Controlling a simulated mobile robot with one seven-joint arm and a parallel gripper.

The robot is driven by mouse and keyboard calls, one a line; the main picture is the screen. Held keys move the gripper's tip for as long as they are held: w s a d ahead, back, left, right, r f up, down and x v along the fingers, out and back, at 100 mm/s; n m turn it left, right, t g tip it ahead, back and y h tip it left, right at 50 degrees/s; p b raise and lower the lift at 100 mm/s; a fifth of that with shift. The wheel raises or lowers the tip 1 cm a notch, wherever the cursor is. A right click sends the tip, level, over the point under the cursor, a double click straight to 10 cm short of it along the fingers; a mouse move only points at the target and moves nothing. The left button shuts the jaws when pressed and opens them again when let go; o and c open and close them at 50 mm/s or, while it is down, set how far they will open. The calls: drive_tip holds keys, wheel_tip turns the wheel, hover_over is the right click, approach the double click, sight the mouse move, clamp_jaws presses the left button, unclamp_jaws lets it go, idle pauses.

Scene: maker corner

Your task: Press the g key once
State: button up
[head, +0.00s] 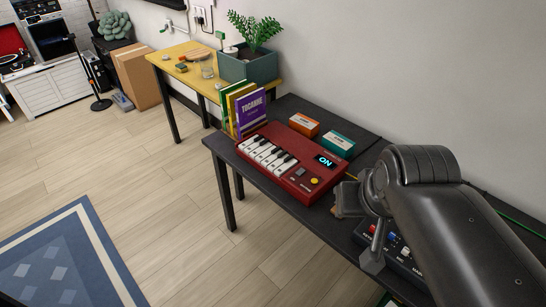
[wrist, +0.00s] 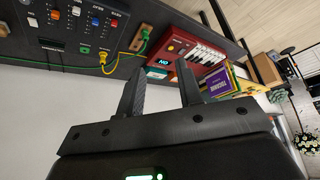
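A red mini keyboard (head: 290,165) with white and black keys (head: 266,153) lies on the dark table. Its small display reads "ON", and a yellow round button sits near its front right. The letters on single keys are too small to read, so I cannot tell which is g. In the wrist view the red keyboard (wrist: 188,47) shows beyond my fingers, with its keys to the right. My gripper (wrist: 158,82) is open and empty, its two dark fingers apart and clear of the keyboard.
Upright books (head: 250,112) stand at the keyboard's far left end. An orange box (head: 303,125) and a teal box (head: 338,144) lie behind it. A control panel with switches and cables (wrist: 80,22) is on the table's right part. A yellow table (head: 183,77) with a planter stands beyond.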

clamp_jaws()
idle(1.4)
